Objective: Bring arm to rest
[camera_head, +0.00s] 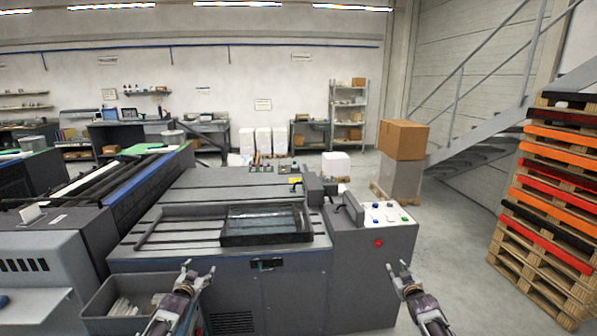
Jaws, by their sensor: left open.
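My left gripper (197,272) is low in the head view, in front of the grey machine's front face and above the right part of a grey bin. Its fingers are apart and nothing shows between them. My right gripper (399,269) is at the lower right, in front of the machine's right side, below the control panel. Its fingers look spread and empty, apart from the machine. Both forearms come up from the bottom edge of the view.
The grey machine (190,235) fills the middle, with a dark framed tray (266,238) on top and a control panel (385,213) with a red button (379,243). A grey bin (97,312) holds pale items. Stacked pallets (555,200) stand right; floor between is clear.

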